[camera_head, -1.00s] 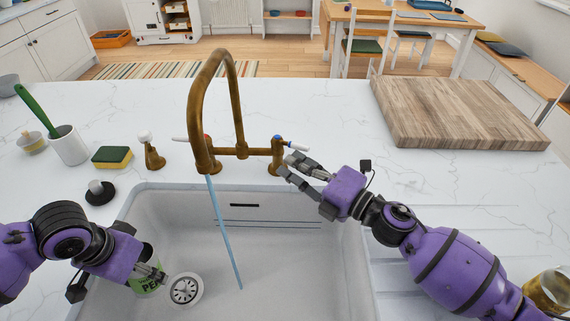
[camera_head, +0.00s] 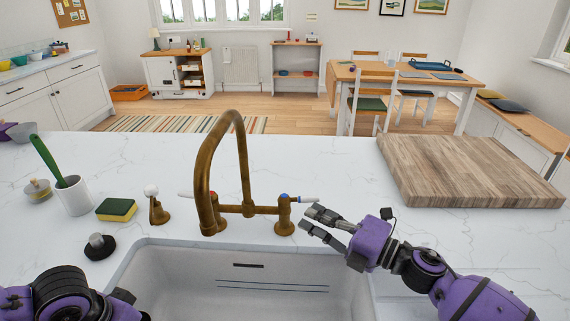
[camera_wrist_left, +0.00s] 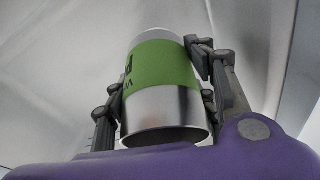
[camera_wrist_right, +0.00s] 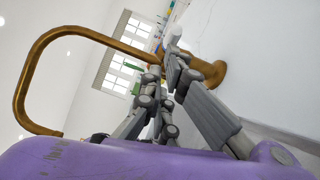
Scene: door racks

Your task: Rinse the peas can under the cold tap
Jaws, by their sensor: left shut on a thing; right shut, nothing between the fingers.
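The peas can (camera_wrist_left: 165,70) has a green label and bare metal ends. My left gripper (camera_wrist_left: 157,78) is shut on it, with a finger on each side. In the head view the can and left fingers are out of sight below the frame. The brass tap (camera_head: 203,185) arches over the sink (camera_head: 245,285), and no water stream shows below its spout. The cold tap (camera_head: 284,217) has a blue mark and a white-tipped lever (camera_head: 309,199) pointing right. My right gripper (camera_head: 308,216) is shut and empty just right of it, close under the lever; contact is unclear.
A sponge (camera_head: 117,210), a black plug (camera_head: 100,246), a brass dispenser (camera_head: 157,208) and a white cup with a green brush (camera_head: 73,195) stand left of the tap. A wooden board (camera_head: 460,170) lies right. The counter behind the tap is clear.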

